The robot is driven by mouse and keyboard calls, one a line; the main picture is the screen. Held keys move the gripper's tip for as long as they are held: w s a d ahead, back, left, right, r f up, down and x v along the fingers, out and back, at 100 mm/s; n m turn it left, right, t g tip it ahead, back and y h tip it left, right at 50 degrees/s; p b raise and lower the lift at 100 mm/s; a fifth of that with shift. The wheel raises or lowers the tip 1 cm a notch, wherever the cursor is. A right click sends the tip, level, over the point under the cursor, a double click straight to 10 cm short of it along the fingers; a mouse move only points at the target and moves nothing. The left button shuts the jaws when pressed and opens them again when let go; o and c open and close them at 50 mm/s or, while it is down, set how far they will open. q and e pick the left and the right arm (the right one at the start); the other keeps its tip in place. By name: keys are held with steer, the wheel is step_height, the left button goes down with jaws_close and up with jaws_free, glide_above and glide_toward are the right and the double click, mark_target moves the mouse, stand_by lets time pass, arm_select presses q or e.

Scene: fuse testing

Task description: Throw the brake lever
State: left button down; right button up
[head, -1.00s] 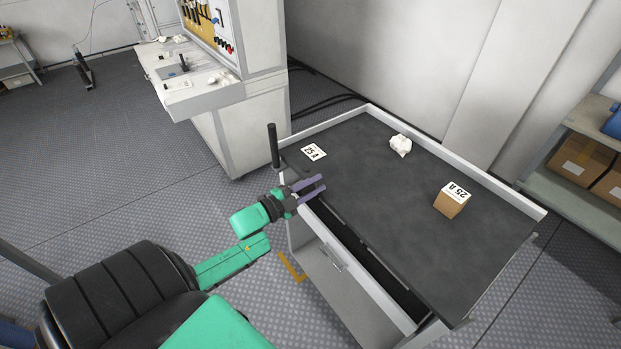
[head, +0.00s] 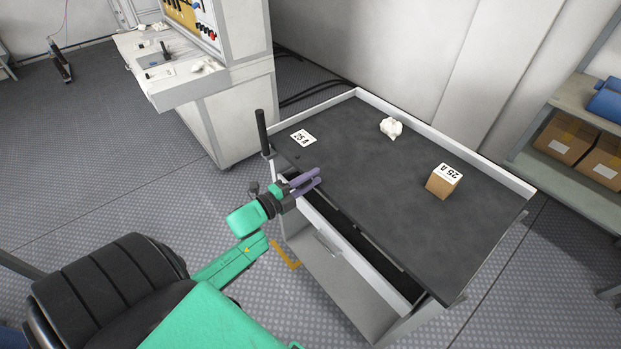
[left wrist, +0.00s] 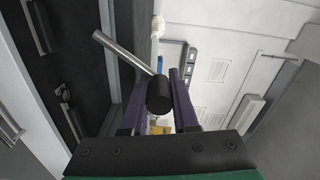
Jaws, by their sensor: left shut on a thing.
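The brake lever shows in the left wrist view as a thin metal rod with a black knob (left wrist: 160,95). The rod runs up and left from the knob. My left gripper (left wrist: 157,103) has its two purple fingers on either side of the knob and is shut on it. In the head view my left gripper (head: 318,177) is at the near left edge of the cart, its fingers pointing right. The lever knob cannot be made out there. My right gripper is not in view.
The cart has a dark top (head: 365,200) with a raised rim and an upright black post (head: 262,132) at its left corner. A cardboard box (head: 441,184), a white lump (head: 391,127) and a marked card (head: 303,137) lie on it. A workbench (head: 225,110) stands behind left.

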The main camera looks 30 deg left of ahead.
arm_select(q)
steer(key=shift+f, duration=0.15)
steer(key=c, duration=0.7)
jaws_free()
steer(key=shift+a, duration=0.15)
